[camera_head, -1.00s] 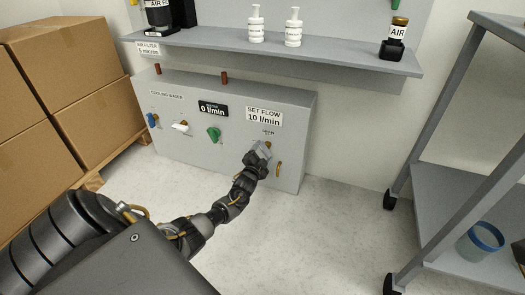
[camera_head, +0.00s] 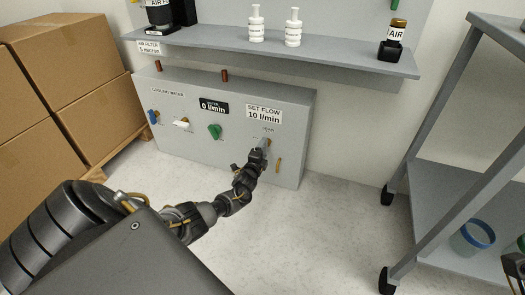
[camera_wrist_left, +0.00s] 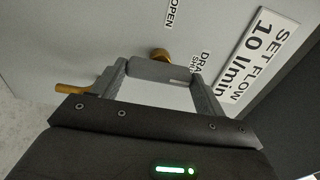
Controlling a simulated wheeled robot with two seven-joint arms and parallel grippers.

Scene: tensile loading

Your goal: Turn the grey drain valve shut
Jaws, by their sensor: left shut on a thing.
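The grey drain valve handle (camera_wrist_left: 163,72) sits on a brass stem in the left wrist view, between the two fingertips of my left gripper (camera_wrist_left: 160,85). The gripper is shut on it. In the wrist view the handle lies crosswise, near a partly covered "DRAIN SHUT" label, with "OPEN" printed farther up. In the head view my left gripper (camera_head: 260,152) is at the right part of the grey panel (camera_head: 235,160), under the "SET FLOW 10 l/min" sign, and mostly covers the handle.
A green valve (camera_head: 214,131), a white one (camera_head: 181,123) and a blue one (camera_head: 153,117) are left along the panel. A brass spout (camera_head: 278,165) is just right of my gripper. A shelf (camera_head: 330,61) overhangs the panel. A grey cart (camera_head: 450,215) stands right; the floor between is clear.

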